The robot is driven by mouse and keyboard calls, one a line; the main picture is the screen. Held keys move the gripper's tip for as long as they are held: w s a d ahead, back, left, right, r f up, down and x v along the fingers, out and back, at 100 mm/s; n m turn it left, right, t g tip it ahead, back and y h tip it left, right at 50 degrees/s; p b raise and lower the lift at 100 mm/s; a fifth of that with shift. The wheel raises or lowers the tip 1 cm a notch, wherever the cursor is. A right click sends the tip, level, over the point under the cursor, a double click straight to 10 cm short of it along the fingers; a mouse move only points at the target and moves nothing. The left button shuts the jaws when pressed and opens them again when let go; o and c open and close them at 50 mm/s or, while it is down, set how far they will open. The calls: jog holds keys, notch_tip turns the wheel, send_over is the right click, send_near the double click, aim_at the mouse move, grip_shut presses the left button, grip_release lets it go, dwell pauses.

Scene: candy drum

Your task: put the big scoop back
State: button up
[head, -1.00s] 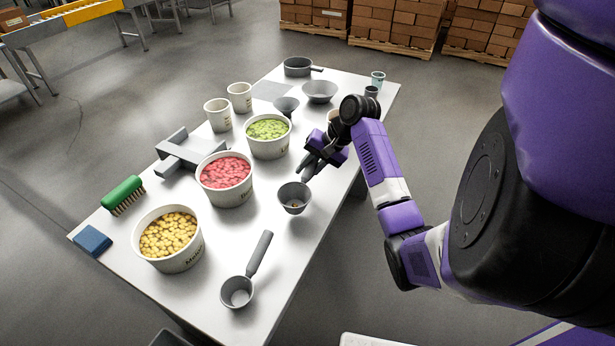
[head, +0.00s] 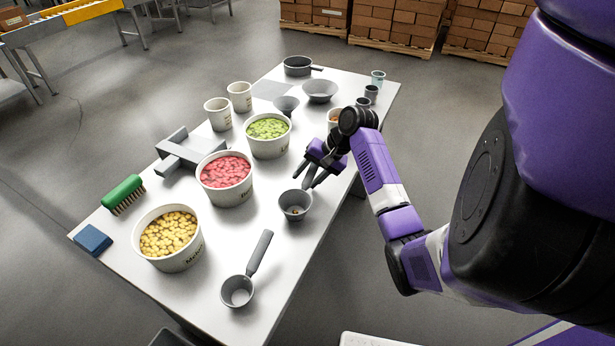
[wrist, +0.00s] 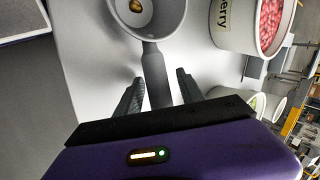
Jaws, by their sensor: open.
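A grey scoop (head: 295,206) sits on the white table near its right edge, beside the tub of red candy. Its bowl (wrist: 146,32) shows in the wrist view with a little yellow-brown candy in it. Its handle (wrist: 154,72) runs back between the fingers of my gripper (wrist: 160,76). The fingers are spread, one on each side of the handle, with gaps showing. In the head view my gripper (head: 307,182) is just behind the bowl and hides most of the handle. Another grey scoop (head: 237,291) lies at the near end; I cannot tell for certain which is the big one.
Tubs of yellow (head: 168,256), red (head: 227,199) and green candy (head: 270,150) line the table's middle. A green brush (head: 123,192), blue sponge (head: 93,240) and grey scale (head: 188,153) are on the left. Cups, a bowl (head: 320,90) and a pan (head: 298,66) stand at the far end.

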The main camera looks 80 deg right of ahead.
jog(key=shift+r, duration=0.1)
jog(key=v, duration=1.2)
jog(key=shift+b, duration=0.4)
